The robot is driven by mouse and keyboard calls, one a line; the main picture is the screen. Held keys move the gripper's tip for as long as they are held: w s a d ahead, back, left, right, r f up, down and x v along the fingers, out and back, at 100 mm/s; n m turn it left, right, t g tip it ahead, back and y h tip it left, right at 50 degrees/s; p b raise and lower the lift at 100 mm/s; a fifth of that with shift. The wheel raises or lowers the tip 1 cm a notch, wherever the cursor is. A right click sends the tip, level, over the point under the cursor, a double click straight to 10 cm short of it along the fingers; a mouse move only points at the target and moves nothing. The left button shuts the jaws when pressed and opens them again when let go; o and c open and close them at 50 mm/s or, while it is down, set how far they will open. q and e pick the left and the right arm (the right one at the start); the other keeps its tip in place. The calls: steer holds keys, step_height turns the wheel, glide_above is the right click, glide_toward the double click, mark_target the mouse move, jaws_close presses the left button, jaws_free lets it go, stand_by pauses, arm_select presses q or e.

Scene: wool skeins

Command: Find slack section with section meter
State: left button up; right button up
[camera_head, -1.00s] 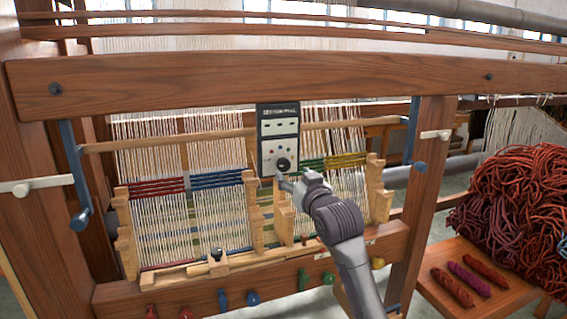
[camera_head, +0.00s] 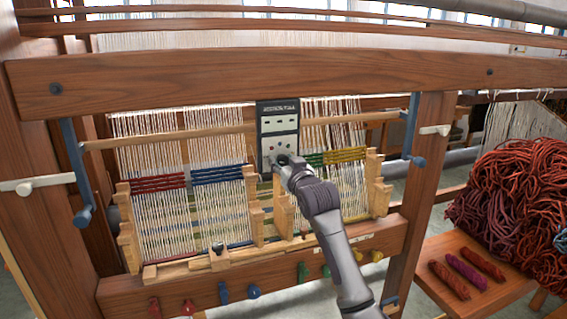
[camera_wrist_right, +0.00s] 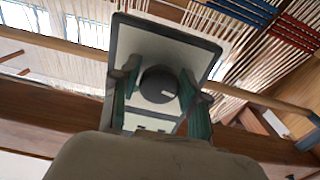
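The section meter (camera_head: 278,125) is a grey and black panel with a printed top label, small windows, red marks and a round black knob. It is at the front of the loom, between two warp sections. My right gripper (camera_head: 286,163) is at the meter's lower part and partly covers the knob there. In the right wrist view the knob (camera_wrist_right: 158,85) sits between my two teal fingers, which look open; I cannot tell whether they touch it. The warp sections show red (camera_head: 158,184), blue (camera_head: 217,175), green and yellow (camera_head: 345,155) bands. My left gripper is not in view.
A wooden beam (camera_head: 250,80) crosses above the meter. Wooden dividers (camera_head: 253,205) stand beside the sections. Coloured pegs (camera_head: 253,291) line the lower rail. At right are a heap of wool (camera_head: 515,200) and several small skeins (camera_head: 467,272) on a bench.

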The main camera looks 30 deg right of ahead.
steer(key=c, duration=0.6)
steer(key=shift+c, duration=0.2)
steer(key=m+p, duration=0.2)
steer(key=m, duration=0.2)
steer(key=shift+r+p, duration=0.1)
steer(key=shift+p, duration=0.2)
steer(key=shift+m+p, duration=0.8)
steer(key=shift+m, duration=1)
steer(key=o, duration=1.1)
steer(key=shift+o, duration=0.2)
